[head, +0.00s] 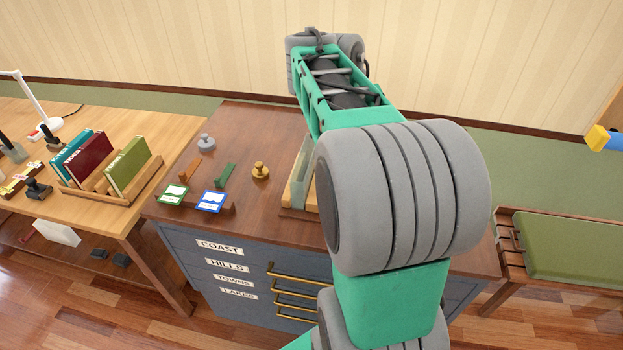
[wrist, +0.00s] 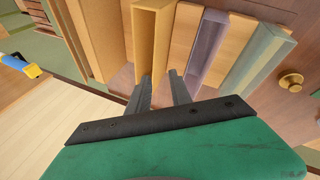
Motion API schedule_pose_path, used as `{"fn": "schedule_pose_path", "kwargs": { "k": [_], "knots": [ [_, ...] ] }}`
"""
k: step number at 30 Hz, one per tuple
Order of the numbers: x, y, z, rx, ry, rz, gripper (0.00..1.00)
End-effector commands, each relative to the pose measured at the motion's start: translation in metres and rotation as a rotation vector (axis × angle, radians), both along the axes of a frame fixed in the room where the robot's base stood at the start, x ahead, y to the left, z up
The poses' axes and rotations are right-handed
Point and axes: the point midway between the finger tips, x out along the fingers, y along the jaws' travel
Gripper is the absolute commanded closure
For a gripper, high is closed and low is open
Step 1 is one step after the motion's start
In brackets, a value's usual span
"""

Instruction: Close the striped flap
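I cannot make out a striped flap in either view; my arm hides much of the cabinet top in the head view. In the wrist view my gripper (wrist: 160,76) has its two fingers apart with nothing visible between them. Its fingertips are close to the lower end of a yellow-orange upright box-like piece (wrist: 152,40). A mauve upright piece (wrist: 207,45) and a grey-green one (wrist: 258,68) stand to its right. The grey-green piece also shows beside my arm in the head view (head: 301,172). My gripper is hidden in the head view.
The cabinet top (head: 262,120) also bears a brass weight (head: 260,171), a grey weight (head: 206,142) and two framed cards (head: 211,202). A desk with a book rack (head: 150,178) stands left. A green-cushioned bench (head: 570,250) and a blue-and-yellow object (head: 605,138) are right.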

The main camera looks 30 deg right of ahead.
Motion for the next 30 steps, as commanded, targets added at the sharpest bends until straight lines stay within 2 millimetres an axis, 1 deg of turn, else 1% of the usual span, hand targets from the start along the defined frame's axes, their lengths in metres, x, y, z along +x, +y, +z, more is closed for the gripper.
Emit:
{"fn": "schedule_pose_path", "kwargs": {
  "k": [1, 3, 9, 15, 18, 21, 24, 30],
  "knots": [
    [0.002, 0.011, -0.004, 0.007, -0.011, 0.022, 0.75],
    [0.006, 0.027, -0.010, 0.019, -0.027, 0.052, 0.75],
    [0.011, 0.070, -0.024, 0.057, -0.066, 0.126, 0.75],
    [0.011, 0.113, -0.040, 0.101, -0.099, 0.196, 0.75],
    [0.010, 0.130, -0.047, 0.122, -0.112, 0.223, 0.75],
    [0.009, 0.143, -0.052, 0.137, -0.120, 0.242, 0.75],
    [0.008, 0.149, -0.054, 0.145, -0.124, 0.250, 0.75],
    [0.008, 0.150, -0.054, 0.146, -0.124, 0.251, 0.75]
  ]
}}
